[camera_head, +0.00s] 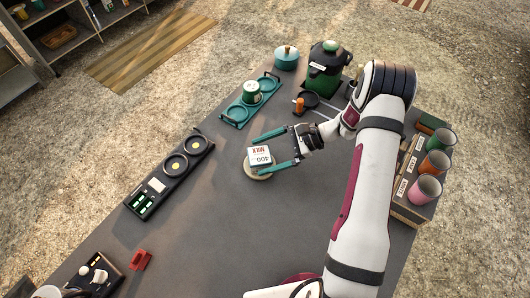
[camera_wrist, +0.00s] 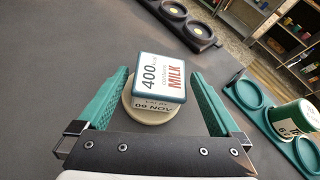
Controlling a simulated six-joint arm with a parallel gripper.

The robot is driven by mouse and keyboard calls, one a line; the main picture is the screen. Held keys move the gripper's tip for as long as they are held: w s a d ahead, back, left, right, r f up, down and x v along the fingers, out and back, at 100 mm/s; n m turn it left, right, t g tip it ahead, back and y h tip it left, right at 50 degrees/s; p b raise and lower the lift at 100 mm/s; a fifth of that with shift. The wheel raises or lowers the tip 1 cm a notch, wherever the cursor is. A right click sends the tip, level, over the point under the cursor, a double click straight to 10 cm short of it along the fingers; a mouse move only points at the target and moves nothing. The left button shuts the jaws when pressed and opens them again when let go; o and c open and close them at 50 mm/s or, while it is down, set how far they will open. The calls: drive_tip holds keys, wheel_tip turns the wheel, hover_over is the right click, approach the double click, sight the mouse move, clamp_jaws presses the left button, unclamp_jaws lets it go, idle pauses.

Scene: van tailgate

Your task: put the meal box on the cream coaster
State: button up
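The meal box (camera_head: 260,156) is a small white box with a teal edge, printed "400" and "MILK". It sits over the cream coaster (camera_head: 252,176), a round pale disc on the dark tabletop, and appears to rest on it. In the wrist view the box (camera_wrist: 160,71) covers most of the coaster (camera_wrist: 145,118), whose rim shows at the left and near side. My gripper (camera_head: 259,155) has its two teal fingers on either side of the box. In the wrist view the fingers stand apart from it, with narrow gaps showing. The gripper is open.
A teal two-ring tray (camera_head: 237,114) with a green-and-white can (camera_head: 252,92) stands behind the box. A black panel with two round pads (camera_head: 171,174) lies left. A red block (camera_head: 141,260) is near the front. Cups (camera_head: 435,162) line the right edge. Tabletop around the coaster is clear.

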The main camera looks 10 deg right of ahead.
drive_tip(key=shift+r, duration=0.2)
drive_tip(key=w+v, duration=0.1)
drive_tip(key=v, duration=1)
drive_tip(key=s+a+r+n+g+h, duration=0.3)
drive_tip(key=s+a+r+n+h, duration=0.2)
drive_tip(key=s+a+r, duration=0.6)
drive_tip(key=s+r+n+t+h, duration=0.1)
drive_tip(key=s+n+h, duration=0.4)
drive_tip(key=s, duration=1)
drive_tip(key=shift+r+n+t+h, duration=0.4)
drive_tip(key=shift+r+n, duration=0.15)
drive_tip(key=shift+n, duration=0.05)
drive_tip(key=shift+a, duration=0.15)
